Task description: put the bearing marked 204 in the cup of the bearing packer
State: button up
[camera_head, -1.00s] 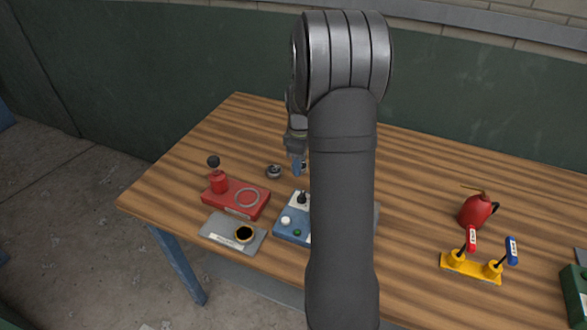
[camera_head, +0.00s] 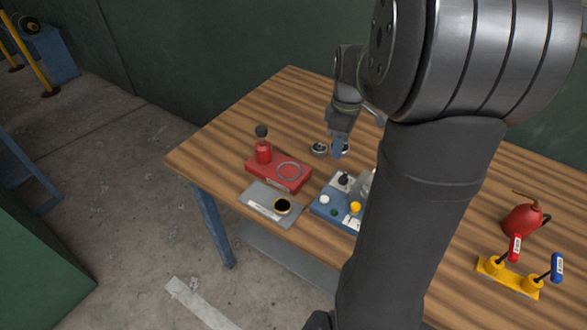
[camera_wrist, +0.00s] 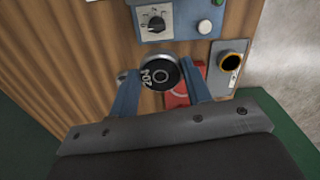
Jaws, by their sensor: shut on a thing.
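My gripper (camera_wrist: 160,88) has its blue fingers shut on a round bearing (camera_wrist: 158,72) marked 204, with a silver ring and dark centre. In the head view my gripper (camera_head: 338,149) points down near the far side of the table, and the bearing is only partly seen there. The likely bearing packer is a red base (camera_head: 292,182) with a grey ring-shaped cup (camera_head: 289,170) and a red post with a black knob. It stands to the left and nearer than my gripper. In the wrist view the packer's red base (camera_wrist: 176,99) shows partly behind the right finger.
A second bearing (camera_head: 319,148) lies on the wooden table just left of my gripper. A grey plate (camera_head: 256,196) with a dark, gold-rimmed cup and a blue control box (camera_head: 323,210) stand near the front edge. A red oil can (camera_head: 521,221) and yellow stand (camera_head: 507,279) are at right.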

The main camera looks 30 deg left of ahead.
jog(key=shift+s+a, duration=0.75)
jog(key=shift+s, duration=0.15)
send_over(290, 172)
notch_tip(290, 172, down, 7)
jog(key=shift+a+r, duration=0.1)
jog(key=shift+r, duration=0.05)
jog(key=shift+f, duration=1.95)
jog(key=shift+f, duration=0.15)
jog(key=o, duration=1.1)
notch_tip(290, 172, up, 12)
jog(key=shift+r, duration=0.2)
jog(key=shift+f, duration=0.15)
